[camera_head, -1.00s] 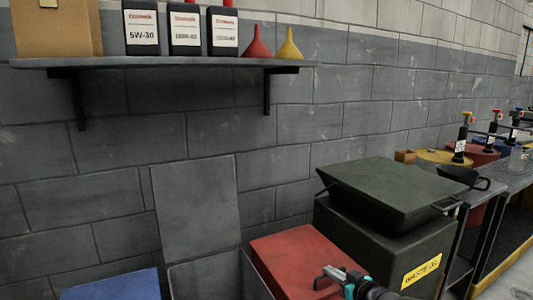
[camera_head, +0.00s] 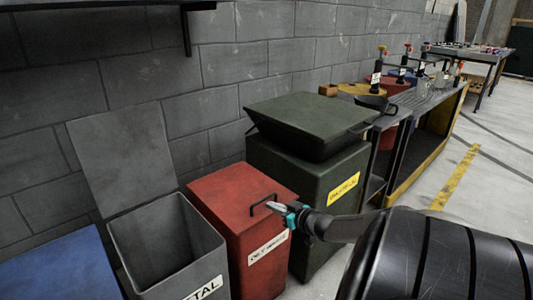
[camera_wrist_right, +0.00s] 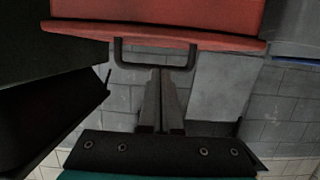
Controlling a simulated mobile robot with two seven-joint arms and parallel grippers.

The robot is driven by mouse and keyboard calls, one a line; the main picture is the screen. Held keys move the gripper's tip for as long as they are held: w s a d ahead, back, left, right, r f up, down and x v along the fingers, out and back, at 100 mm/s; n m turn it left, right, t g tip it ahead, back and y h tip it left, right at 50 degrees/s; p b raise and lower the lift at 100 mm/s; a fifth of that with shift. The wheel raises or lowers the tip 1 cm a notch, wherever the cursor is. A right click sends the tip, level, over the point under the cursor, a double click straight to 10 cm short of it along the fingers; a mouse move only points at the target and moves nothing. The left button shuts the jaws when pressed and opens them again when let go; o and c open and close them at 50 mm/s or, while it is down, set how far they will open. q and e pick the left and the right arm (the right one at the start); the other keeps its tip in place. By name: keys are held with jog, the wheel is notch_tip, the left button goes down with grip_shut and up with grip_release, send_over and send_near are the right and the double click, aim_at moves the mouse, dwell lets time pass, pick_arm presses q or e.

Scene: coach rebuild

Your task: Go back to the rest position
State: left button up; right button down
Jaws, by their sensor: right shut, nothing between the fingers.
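My right gripper (camera_head: 274,207) comes in from the lower right in the head view. Its fingers are shut with nothing between them. They appear close to the black handle (camera_head: 262,204) on the red lidded bin (camera_head: 226,205). The wrist view also shows the two closed fingers (camera_wrist_right: 160,78) just below that handle (camera_wrist_right: 154,66) in the picture; I cannot tell whether they touch it. The red bin's lid is down. My left gripper is not in view.
An open grey bin (camera_head: 210,270) with its lid leaning back stands left of the red bin, beside a blue one (camera_head: 65,268). A dark green waste-oil container (camera_head: 290,170) stands to the right. A bench (camera_head: 425,110) lies beyond. Floor (camera_head: 490,180) is clear at right.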

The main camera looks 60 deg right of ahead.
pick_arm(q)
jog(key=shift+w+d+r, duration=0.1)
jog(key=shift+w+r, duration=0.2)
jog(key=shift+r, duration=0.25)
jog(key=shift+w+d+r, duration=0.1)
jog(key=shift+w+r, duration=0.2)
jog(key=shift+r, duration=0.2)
pick_arm(e)
jog(key=s+f, duration=0.1)
jog(key=s+a+f, duration=0.1)
jog(key=f, duration=0.1)
jog(key=shift+s+f, duration=0.1)
jog(key=shift+s, duration=0.3)
